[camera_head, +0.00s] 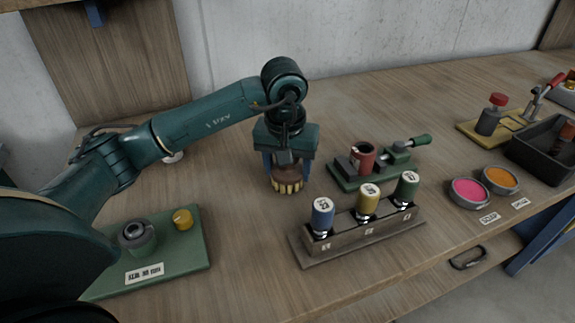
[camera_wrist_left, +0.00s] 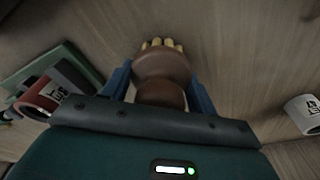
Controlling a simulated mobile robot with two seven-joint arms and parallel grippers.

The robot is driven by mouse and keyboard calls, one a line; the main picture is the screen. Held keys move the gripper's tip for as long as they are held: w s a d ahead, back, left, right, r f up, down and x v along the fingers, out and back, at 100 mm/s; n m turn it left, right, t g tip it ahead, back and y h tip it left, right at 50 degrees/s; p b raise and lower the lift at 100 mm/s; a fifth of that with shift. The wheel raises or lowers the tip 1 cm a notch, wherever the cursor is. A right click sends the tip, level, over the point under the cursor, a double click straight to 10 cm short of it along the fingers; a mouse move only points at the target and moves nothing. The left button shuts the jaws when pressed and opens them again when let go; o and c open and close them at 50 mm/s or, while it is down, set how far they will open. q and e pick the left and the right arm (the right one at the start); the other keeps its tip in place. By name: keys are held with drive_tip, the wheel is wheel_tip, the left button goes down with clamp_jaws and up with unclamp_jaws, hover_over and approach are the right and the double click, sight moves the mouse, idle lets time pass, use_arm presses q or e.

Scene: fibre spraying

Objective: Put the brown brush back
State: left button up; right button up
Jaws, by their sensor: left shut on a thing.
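The brown brush (camera_head: 287,181) has a rounded brown body and a ring of pale yellow bristles pointing down. My left gripper (camera_head: 286,169) is shut on it, with a blue finger on each side of the body. The brush is upright over the middle of the bench, left of the green clamp fixture; I cannot tell whether the bristles touch the wood. In the left wrist view the brown body (camera_wrist_left: 162,68) sits between the fingers, bristles at the far end. My right gripper is not in view.
The green fixture (camera_head: 375,173) holds a red cup (camera_head: 362,158). A green board (camera_head: 190,252) lies front left. Pink (camera_head: 468,191) and orange (camera_head: 501,179) dishes stand right.

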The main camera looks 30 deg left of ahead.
use_arm(q)
drive_tip(key=o, duration=1)
drive_tip(key=shift+f, duration=0.1)
drive_tip(key=shift+o, duration=0.2)
drive_tip(key=r, duration=0.3)
drive_tip(key=s+r, duration=0.1)
drive_tip(key=r, duration=0.3)
drive_tip(key=r+p, duration=0.1)
drive_tip(key=r, duration=0.3)
drive_tip(key=shift+s+d+r, duration=0.15)
drive_tip(key=shift+d+r, duration=0.05)
drive_tip(key=shift+r, duration=0.05)
drive_tip(key=shift+s+r, duration=0.1)
drive_tip(key=shift+r, duration=0.3)
drive_tip(key=shift+f, duration=0.1)
